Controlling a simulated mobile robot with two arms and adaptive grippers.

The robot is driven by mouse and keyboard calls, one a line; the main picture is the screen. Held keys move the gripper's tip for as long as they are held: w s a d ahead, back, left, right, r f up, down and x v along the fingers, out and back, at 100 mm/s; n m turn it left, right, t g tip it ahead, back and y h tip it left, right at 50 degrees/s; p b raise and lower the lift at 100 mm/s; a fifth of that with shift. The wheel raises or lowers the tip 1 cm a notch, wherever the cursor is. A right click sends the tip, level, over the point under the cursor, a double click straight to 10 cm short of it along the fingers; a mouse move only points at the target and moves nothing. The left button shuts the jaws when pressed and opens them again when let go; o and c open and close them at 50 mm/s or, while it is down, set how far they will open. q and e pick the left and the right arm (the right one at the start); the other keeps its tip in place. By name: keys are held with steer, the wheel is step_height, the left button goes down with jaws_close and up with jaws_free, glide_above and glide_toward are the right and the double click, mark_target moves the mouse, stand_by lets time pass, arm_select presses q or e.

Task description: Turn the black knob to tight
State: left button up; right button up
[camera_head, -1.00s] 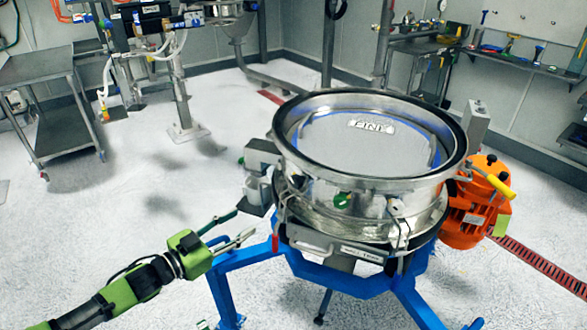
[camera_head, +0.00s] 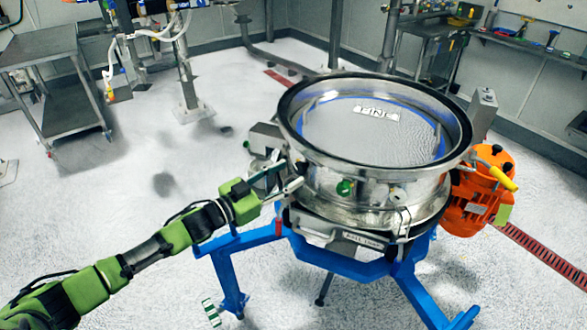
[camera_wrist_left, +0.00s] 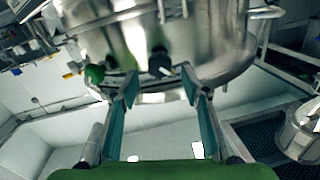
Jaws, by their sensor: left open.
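The black knob (camera_wrist_left: 160,63) is on the side of the steel sifter in the left wrist view. It lies between my left gripper's two fingertips, just beyond them; I cannot tell whether they touch it. My left gripper (camera_head: 292,175) is open at the left side of the sifter (camera_head: 378,165) in the head view, and it also shows in the left wrist view (camera_wrist_left: 160,80). In the head view I cannot make out the black knob near the gripper. A green knob (camera_head: 345,188) is on the same wall, and it shows left of the black knob in the wrist view (camera_wrist_left: 95,73).
The sifter stands on a blue frame (camera_head: 340,262) with an orange motor (camera_head: 474,200) on its right. A grey box (camera_head: 266,138) stands close above my gripper. A grey cart (camera_head: 45,60) is at the back left.

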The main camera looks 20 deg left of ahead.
mark_target(297, 169)
arm_select(q)
steer(key=shift+x, duration=1.55)
steer(key=c, duration=1.1)
